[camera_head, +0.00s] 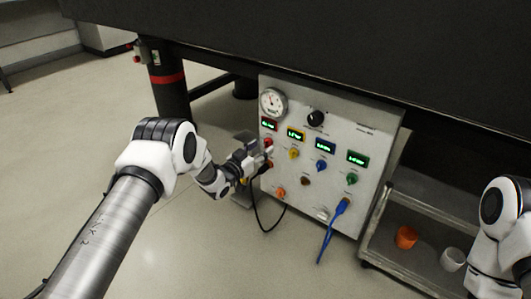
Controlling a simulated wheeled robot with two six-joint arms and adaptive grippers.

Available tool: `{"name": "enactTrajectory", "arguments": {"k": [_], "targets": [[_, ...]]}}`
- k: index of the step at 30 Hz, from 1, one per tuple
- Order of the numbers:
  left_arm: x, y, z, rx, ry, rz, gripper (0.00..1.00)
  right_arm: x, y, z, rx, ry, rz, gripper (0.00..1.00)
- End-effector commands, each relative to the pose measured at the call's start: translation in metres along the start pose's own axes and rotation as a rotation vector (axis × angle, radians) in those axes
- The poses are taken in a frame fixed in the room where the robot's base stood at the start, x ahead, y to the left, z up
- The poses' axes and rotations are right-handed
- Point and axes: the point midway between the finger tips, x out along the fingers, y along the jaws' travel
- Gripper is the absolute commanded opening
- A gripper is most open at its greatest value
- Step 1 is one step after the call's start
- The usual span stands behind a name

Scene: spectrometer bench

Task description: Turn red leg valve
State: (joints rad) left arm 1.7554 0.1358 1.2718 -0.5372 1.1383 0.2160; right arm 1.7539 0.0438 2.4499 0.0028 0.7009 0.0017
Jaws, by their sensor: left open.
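A light grey control panel (335,128) stands under the dark bench. A small red knob (268,142) is near its left edge, below a red-framed display. My left gripper (264,156) is open at that edge, with its fingers close to the red knob and partly covering the area just below it. I cannot tell whether they touch the knob. A dark bench leg (168,93) with a red band stands at the back left. Small red fittings (137,58) show beside its top. Part of my right arm is at the right edge; its gripper is out of view.
The panel also has a gauge (273,102), a black knob (316,118), and yellow, blue and green knobs. A blue cable (328,240) and a black cable hang in front. A low cart (411,257) with orange and white cups stands right. Floor on the left is clear.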

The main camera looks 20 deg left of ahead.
Motion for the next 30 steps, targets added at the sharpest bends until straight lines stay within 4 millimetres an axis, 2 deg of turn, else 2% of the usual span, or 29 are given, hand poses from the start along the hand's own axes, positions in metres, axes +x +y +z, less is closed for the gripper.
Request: {"name": "enactTrajectory", "arguments": {"k": [1, 4, 11, 13, 16, 17, 30], "targets": [[0.008, 0.0, 0.005, 0.001, 0.002, 0.0, 0.56, 0.009, 0.0, -0.001, 0.001, 0.001, 0.0, 0.4], [0.017, 0.0, 0.002, 0.0, 0.0, 0.0, 0.56, 0.012, 0.0, -0.001, 0.003, 0.002, 0.0, 0.4], [0.02, 0.0, 0.0, -0.001, -0.001, -0.001, 0.56, 0.011, 0.0, -0.001, 0.003, 0.003, 0.0, 0.4], [0.02, 0.0, 0.0, -0.001, -0.002, -0.001, 0.39, 0.011, 0.0, -0.001, 0.003, 0.003, 0.0, 0.4], [0.019, 0.0, 0.0, -0.001, -0.002, -0.001, 0.03, 0.011, 0.0, -0.001, 0.003, 0.003, 0.0, 0.4], [0.019, 0.0, 0.0, -0.001, -0.002, -0.001, 0.0, 0.011, 0.0, -0.001, 0.003, 0.003, 0.0, 0.4], [0.019, 0.0, -0.001, -0.047, -0.002, -0.001, 0.0, 0.008, 0.0, -0.001, 0.003, 0.002, 0.0, 0.4]]}}
